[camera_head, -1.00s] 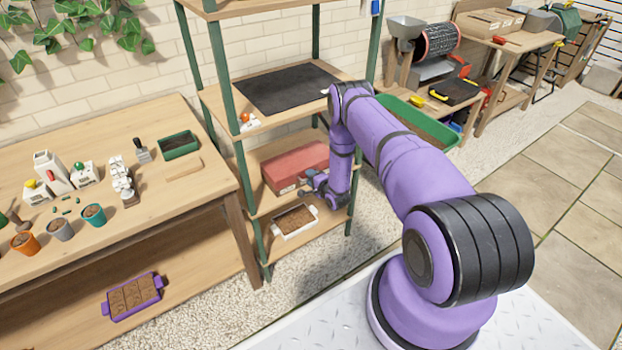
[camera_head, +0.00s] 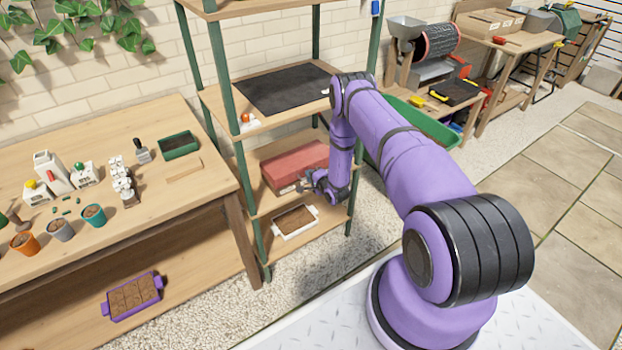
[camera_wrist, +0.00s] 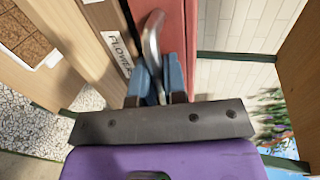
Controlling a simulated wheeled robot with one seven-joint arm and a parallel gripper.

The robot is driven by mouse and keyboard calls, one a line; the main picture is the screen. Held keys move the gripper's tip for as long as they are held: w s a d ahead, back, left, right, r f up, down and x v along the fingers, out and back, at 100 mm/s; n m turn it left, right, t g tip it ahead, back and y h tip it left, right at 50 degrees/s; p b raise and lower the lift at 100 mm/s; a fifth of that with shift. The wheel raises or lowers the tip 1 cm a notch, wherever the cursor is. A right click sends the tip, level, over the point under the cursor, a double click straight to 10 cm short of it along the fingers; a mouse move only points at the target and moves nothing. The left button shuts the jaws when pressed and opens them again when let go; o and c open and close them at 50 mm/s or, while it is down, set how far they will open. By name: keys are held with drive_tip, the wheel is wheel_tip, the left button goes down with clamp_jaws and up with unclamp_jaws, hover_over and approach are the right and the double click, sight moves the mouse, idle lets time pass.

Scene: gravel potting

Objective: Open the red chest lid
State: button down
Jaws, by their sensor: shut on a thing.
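The red chest (camera_head: 293,165) sits on the lower shelf of the rack, and its lid looks shut. In the wrist view its red lid (camera_wrist: 177,25) runs up beside a wooden front with a label (camera_wrist: 117,52) that reads in part "FLOWE". My gripper (camera_wrist: 161,92) is at the chest's front, its blue fingers shut on the curved metal handle (camera_wrist: 151,40). In the head view my gripper (camera_head: 309,181) is at the chest's front right, partly hidden by my wrist.
The shelf above, with a black mat (camera_head: 285,88), lies over the chest. Green rack posts (camera_head: 241,185) stand at the sides. A potting table (camera_head: 150,220) is at the left.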

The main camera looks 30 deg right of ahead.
sight(301, 161)
drive_tip(key=w+r+g, duration=0.1)
drive_tip(key=w+r, duration=0.1)
drive_tip(key=r, duration=0.1)
drive_tip(key=w+r+g, duration=0.1)
drive_tip(key=w+r, duration=0.2)
drive_tip(key=r, duration=0.1)
drive_tip(key=w+r+g, duration=0.2)
drive_tip(key=r, duration=0.2)
drive_tip(key=shift+w+a+r, duration=0.1)
drive_tip(key=shift+w+r, duration=0.1)
drive_tip(key=shift+w, duration=0.1)
drive_tip(key=shift+w+a+r, duration=0.1)
drive_tip(key=shift+w+r, duration=0.2)
drive_tip(key=shift+w, duration=0.2)
drive_tip(key=shift+w+r, duration=0.25)
drive_tip(key=shift+w, duration=0.25)
drive_tip(key=c, duration=1.2)
unclamp_jaws()
drive_tip(key=v, duration=1)
drive_tip(key=shift+s+r, duration=0.2)
drive_tip(key=shift+s, duration=0.15)
